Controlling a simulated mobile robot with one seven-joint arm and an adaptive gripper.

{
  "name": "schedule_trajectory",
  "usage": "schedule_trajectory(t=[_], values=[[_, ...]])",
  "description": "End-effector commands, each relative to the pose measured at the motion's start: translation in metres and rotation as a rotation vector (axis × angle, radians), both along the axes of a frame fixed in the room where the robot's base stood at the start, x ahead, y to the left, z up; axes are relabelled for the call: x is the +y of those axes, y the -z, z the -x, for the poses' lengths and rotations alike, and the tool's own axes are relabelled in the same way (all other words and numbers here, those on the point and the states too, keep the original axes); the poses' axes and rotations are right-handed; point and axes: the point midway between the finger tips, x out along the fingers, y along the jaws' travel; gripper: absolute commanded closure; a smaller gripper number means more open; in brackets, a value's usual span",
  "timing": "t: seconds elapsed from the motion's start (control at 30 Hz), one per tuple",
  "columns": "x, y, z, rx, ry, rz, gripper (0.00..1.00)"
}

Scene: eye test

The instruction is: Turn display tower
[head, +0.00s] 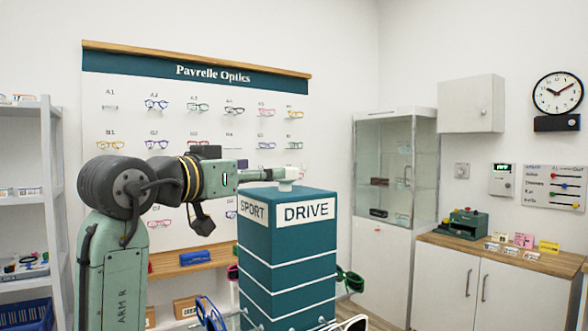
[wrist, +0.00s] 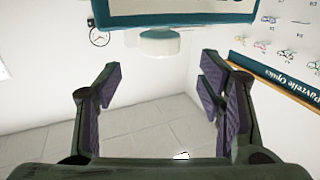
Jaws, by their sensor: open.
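The teal display tower (head: 288,262) stands upright, with faces labelled SPORT and DRIVE and white stripes below. Glasses hang low on its sides. A small white knob (head: 285,187) sits on its top. My gripper (head: 275,174) is level above the tower top, close to the knob. In the wrist view the open gripper (wrist: 161,75) has its two purple-padded fingers wide apart with nothing between the pads. The knob (wrist: 160,43) shows just past the fingertips, centred between them, under the teal tower edge (wrist: 180,19). Whether a finger touches it cannot be told.
A wall panel of glasses (head: 120,125) hangs behind my arm, above a wooden shelf (head: 190,262). A white shelf rack (head: 50,190) stands at left. A glass cabinet (head: 395,170) and a wood-topped counter (head: 505,262) stand at right.

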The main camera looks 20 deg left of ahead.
Motion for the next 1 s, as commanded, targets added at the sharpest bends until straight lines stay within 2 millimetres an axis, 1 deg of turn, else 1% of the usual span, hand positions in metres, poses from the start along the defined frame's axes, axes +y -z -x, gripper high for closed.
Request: schedule_trajectory(t=[0.03, 0.2, 0.3, 0.43, 0.6, 0.87, 1.0], values=[[-0.003, -0.003, -0.009, 0.002, 0.002, 0.0, 0.38], [-0.012, -0.003, -0.042, 0.001, 0.002, 0.001, 0.38], [-0.017, -0.003, -0.058, 0.001, 0.001, 0.002, 0.38], [-0.021, -0.003, -0.075, -0.002, 0.001, 0.002, 0.38], [-0.024, -0.001, -0.086, -0.003, 0.0, 0.0, 0.38], [-0.024, 0.0, -0.087, -0.003, 0.0, 0.0, 0.38], [-0.024, 0.0, -0.087, -0.003, 0.0, 0.0, 0.46]])
